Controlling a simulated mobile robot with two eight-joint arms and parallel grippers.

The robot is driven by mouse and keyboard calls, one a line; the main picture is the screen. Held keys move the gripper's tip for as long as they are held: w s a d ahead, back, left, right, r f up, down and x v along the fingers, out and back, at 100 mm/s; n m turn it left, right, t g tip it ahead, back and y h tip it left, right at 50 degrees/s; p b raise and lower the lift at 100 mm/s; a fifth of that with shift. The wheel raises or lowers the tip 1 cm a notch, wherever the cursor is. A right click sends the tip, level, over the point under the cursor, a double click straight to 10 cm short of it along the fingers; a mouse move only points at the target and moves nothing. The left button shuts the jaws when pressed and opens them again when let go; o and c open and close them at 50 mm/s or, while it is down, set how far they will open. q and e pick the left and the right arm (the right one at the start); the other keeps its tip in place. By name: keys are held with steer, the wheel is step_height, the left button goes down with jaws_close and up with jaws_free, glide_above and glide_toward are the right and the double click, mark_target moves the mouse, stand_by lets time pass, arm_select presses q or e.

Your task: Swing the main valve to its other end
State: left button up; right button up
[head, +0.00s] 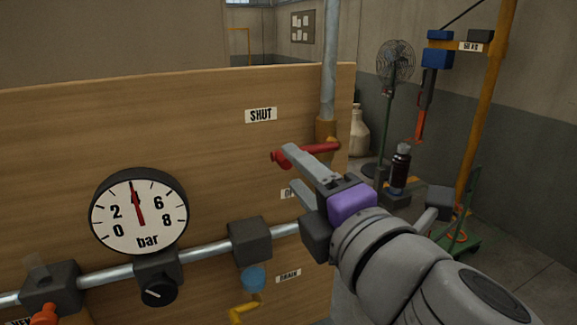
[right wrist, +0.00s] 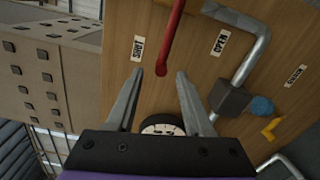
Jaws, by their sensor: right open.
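The main valve's red lever (head: 318,151) runs out to the left from an orange-brown fitting on the upright pipe at the board's right edge. In the head view its tip lies between the SHUT label (head: 261,115) above and the partly hidden OPEN label (head: 287,193) below. My right gripper (head: 289,168) is open at the lever, one finger overlapping it in the picture. In the right wrist view the red lever (right wrist: 172,38) ends between the fingertips of the open gripper (right wrist: 160,73); contact cannot be told. My left gripper is not in view.
On the wooden board (head: 60,150) are a round gauge (head: 138,212) with its needle near 4, a black knob (head: 158,291), a yellow drain handle (head: 243,313) and an orange handle (head: 44,315). A fan (head: 397,62) and a yellow post (head: 485,110) stand to the right.

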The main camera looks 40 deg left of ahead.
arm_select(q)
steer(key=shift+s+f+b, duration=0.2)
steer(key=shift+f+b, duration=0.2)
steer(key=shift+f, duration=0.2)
arm_select(e)
steer(key=v, duration=0.6)
steer(key=shift+s+d, duration=0.15)
steer(key=shift+d, duration=0.05)
